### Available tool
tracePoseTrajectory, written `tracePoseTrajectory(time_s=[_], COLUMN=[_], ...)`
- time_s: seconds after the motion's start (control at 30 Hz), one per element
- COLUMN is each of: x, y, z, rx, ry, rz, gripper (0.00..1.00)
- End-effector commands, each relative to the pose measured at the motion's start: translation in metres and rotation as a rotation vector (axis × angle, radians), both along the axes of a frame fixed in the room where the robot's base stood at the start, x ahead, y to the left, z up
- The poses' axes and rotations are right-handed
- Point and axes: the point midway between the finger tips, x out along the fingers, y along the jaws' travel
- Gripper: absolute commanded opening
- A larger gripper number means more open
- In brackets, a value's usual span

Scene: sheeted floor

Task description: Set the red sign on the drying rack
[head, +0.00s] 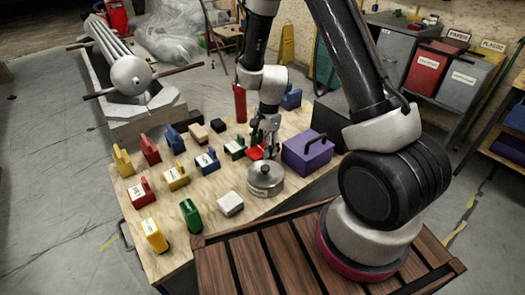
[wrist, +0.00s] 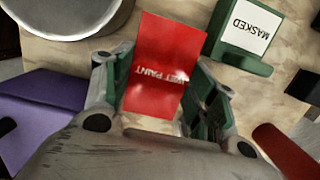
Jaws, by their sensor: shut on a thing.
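The red sign (wrist: 158,45), lettered "WET PAINT", stands between my gripper's fingers (wrist: 160,92) in the wrist view. My gripper (head: 266,146) is shut on it. In the head view the red sign (head: 255,153) shows partly behind the fingers, low over the plywood table, among the other pieces. I cannot tell whether it touches the table. I cannot pick out a drying rack with certainty in either view.
The plywood table (head: 215,222) holds several coloured signs and blocks.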

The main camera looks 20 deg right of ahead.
Motion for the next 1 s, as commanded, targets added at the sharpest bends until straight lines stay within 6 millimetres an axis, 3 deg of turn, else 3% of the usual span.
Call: tracePoseTrajectory(time_s=[0.13, 0.5, 0.53, 0.63, 1.0], x=[0.000, 0.000, 0.000, 0.000, 0.000], y=[0.000, 0.000, 0.000, 0.000, 0.000], z=[-0.023, -0.027, -0.027, -0.027, -0.024], rx=[-0.001, 0.000, 0.000, 0.000, 0.000], ry=[0.003, 0.000, -0.001, -0.001, -0.001], rz=[0.000, 0.001, 0.001, 0.001, 0.002], gripper=[0.37, 0.37, 0.63, 0.79, 0.79])
